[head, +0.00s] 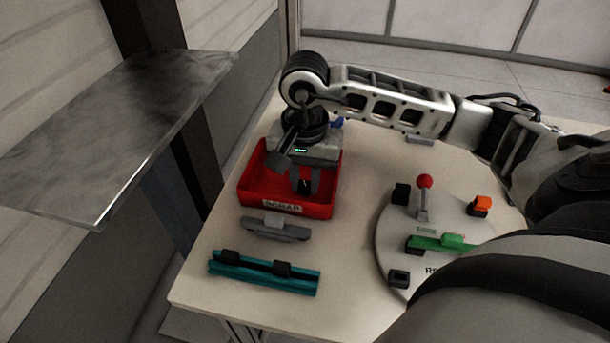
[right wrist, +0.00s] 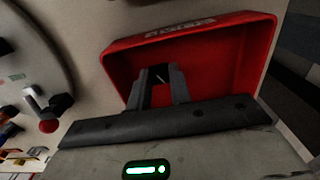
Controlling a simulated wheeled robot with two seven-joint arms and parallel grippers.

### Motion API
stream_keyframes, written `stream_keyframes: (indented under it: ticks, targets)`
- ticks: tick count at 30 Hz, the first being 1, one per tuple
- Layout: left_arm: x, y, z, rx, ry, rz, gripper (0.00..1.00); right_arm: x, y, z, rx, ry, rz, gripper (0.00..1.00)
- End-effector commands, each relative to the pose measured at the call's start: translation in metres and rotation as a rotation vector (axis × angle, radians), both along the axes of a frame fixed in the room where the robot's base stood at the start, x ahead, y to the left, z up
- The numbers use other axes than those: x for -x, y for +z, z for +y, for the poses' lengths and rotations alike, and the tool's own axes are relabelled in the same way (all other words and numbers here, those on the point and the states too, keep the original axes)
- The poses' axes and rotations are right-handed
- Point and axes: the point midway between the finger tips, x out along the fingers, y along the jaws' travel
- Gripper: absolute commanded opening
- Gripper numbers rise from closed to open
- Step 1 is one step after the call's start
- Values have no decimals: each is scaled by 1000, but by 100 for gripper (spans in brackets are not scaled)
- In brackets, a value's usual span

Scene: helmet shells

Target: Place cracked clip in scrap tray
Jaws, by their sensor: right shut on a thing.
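The red scrap tray (head: 254,190), labelled SCRAP, stands on the table in the head view. It also fills the upper part of the right wrist view (right wrist: 262,40). My right gripper (head: 305,188) points down inside the tray's outline. In the right wrist view, my right gripper (right wrist: 160,72) is shut on a small dark clip (right wrist: 159,77) with a thin pale line on it. The clip shows as a dark spot between the fingertips in the head view. Whether it touches the tray floor I cannot tell. My left gripper is not in view.
A grey part (head: 275,229) and a teal rail with black clips (head: 262,273) lie in front of the tray. A round fixture (head: 388,232) with a red-knobbed lever (head: 424,183), a green bar (head: 447,242) and an orange-topped block (head: 481,204) is to the right. A metal shelf (head: 110,130) juts in at left.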

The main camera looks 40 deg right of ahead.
Motion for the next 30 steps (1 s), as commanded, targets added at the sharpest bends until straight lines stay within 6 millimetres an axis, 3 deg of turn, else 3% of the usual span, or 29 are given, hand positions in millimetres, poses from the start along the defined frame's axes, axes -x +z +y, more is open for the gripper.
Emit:
stream_keyframes:
  ticks: [9, 10, 12, 23, 26, 30]
  targets:
    - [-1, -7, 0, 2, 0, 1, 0, 0, -5, 0, 1, 0, -1, 0]
    - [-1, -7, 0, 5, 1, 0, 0, 0, -5, 0, 1, -1, -1, 23]
    - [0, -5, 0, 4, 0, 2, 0, 0, -3, 0, 0, -1, 0, 42]
    - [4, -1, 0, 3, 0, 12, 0, 0, 2, 0, 0, -1, 0, 42]
    - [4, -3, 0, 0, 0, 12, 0, -1, 11, 0, 1, -1, -3, 42]
    - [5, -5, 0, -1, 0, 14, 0, -1, 40, 0, 1, -1, -7, 42]
